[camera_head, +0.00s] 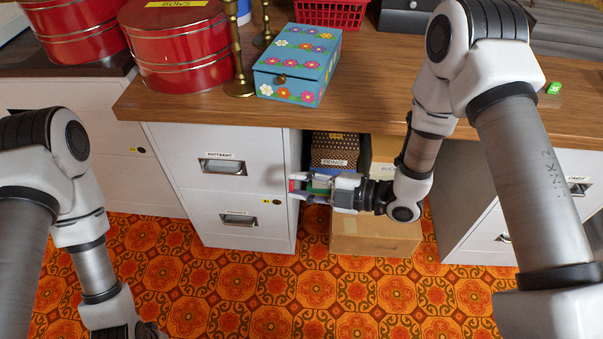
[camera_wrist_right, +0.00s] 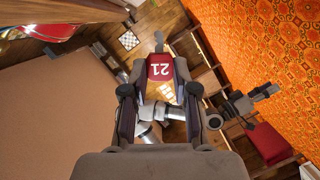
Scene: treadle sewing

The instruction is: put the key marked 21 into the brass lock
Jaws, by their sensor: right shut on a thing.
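My right gripper (camera_head: 305,187) is shut on the key marked 21 (camera_wrist_right: 160,68), in front of the grey drawer cabinet's right edge. In the right wrist view the key's red head shows an upside-down white 21, and its grey shaft points away from the right gripper (camera_wrist_right: 161,92). In the head view only a bit of red shows at the fingertips. A small round lock (camera_head: 277,202) beside a yellow tag sits on the lower drawer, left of and below the gripper, apart from the key. My left gripper (camera_head: 135,331) is partly cut off at the bottom edge; its jaws are unclear.
The grey cabinet (camera_head: 222,200) stands under the wooden tabletop (camera_head: 200,107). A flowered blue box (camera_head: 300,62) with a brass clasp, brass candlesticks (camera_head: 238,85) and red tins (camera_head: 178,45) stand on top. A cardboard box (camera_head: 375,236) is under the table behind the gripper. Patterned floor is open in front.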

